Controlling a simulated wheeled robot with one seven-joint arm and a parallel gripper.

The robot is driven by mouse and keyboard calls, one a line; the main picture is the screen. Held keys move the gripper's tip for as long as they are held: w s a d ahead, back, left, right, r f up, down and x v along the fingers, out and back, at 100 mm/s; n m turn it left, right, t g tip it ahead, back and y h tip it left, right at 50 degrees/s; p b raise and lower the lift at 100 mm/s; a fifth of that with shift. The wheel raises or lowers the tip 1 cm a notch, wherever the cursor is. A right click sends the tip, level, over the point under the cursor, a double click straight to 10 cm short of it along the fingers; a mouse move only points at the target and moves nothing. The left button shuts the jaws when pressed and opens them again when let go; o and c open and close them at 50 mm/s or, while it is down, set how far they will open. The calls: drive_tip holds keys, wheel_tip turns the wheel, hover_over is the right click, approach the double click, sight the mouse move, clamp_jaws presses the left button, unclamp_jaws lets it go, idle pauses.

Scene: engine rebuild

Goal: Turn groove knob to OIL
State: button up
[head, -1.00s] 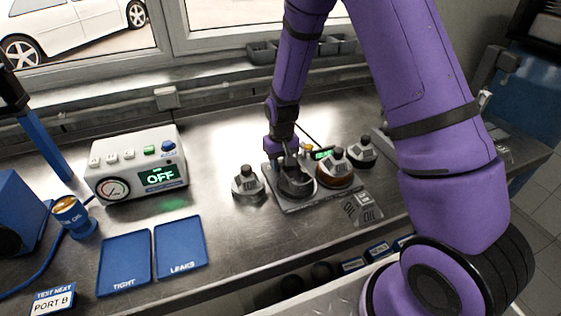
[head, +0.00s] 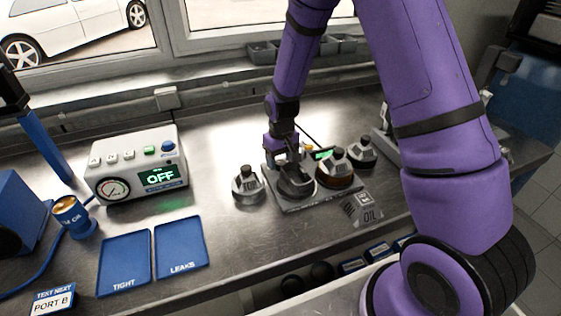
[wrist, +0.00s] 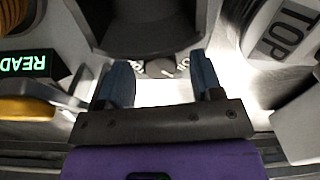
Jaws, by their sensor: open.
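A small dark knob (wrist: 160,68) with white lettering on both sides shows in the wrist view, beyond and between my fingertips. It looks like the groove knob, but its lettering and pointer are too small to read. My gripper (wrist: 162,78) is open, with one blue-grey finger on each side of the knob's line and nothing held. In the head view my gripper (head: 290,163) is low over the back of a grey fixture (head: 312,202), beside its dark round cup (head: 296,188). My arm hides the knob there.
A lit READ display (wrist: 25,64) and an orange part are left in the wrist view; a TOP-marked piece (wrist: 287,35) is right. A knobbed weight (head: 247,186) and brown piece (head: 337,173) flank the cup. An OFF-reading tester (head: 140,170) and blue trays (head: 125,262) stand left.

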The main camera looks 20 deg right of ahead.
wheel_tip(320, 180, up, 10)
drive_tip(key=shift+f, duration=0.15)
drive_tip(key=shift+d, duration=0.15)
idle(0.4)
wheel_tip(320, 180, up, 18)
drive_tip(key=m+t, duration=0.1)
drive_tip(key=t, duration=0.1)
hover_over(282, 162)
drive_tip(key=s+d, duration=0.3)
drive_tip(key=s, duration=0.7)
drive_tip(key=s+d+r+t, duration=0.1)
drive_tip(key=s+r, duration=0.1)
drive_tip(key=s, duration=0.4)
drive_tip(key=s+d+r+t, duration=0.1)
drive_tip(key=s+r, duration=0.2)
drive_tip(key=s, duration=0.3)
drive_tip(key=s+d+r+m+t, duration=0.1)
drive_tip(key=s+r, duration=0.2)
drive_tip(key=s, duration=0.4)
drive_tip(key=shift+d, duration=0.15)
